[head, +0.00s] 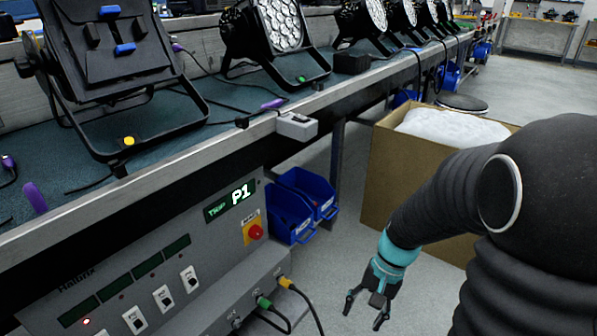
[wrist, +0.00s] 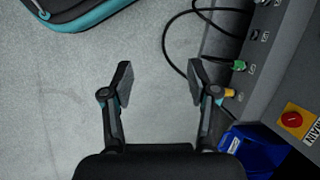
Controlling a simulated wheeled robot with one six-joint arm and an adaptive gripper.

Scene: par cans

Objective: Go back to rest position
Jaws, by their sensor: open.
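My gripper (head: 367,306) hangs low at the end of my black-sleeved arm with a teal wrist, in front of the cardboard box and to the right of the grey control panel. It points down over the bare floor. In the wrist view my gripper (wrist: 158,85) shows two dark fingers spread wide apart with only grey floor between them. It is open and holds nothing. Part of my own base shows at the top left of the wrist view.
A control panel (head: 140,285) with a red knob (head: 255,232) and plugged cables (head: 300,292) stands left. Blue bins (head: 305,192) sit beside it. A cardboard box (head: 400,175) stands behind my arm. Several stage lights (head: 280,25) line the bench (head: 225,150). Floor around my gripper is clear.

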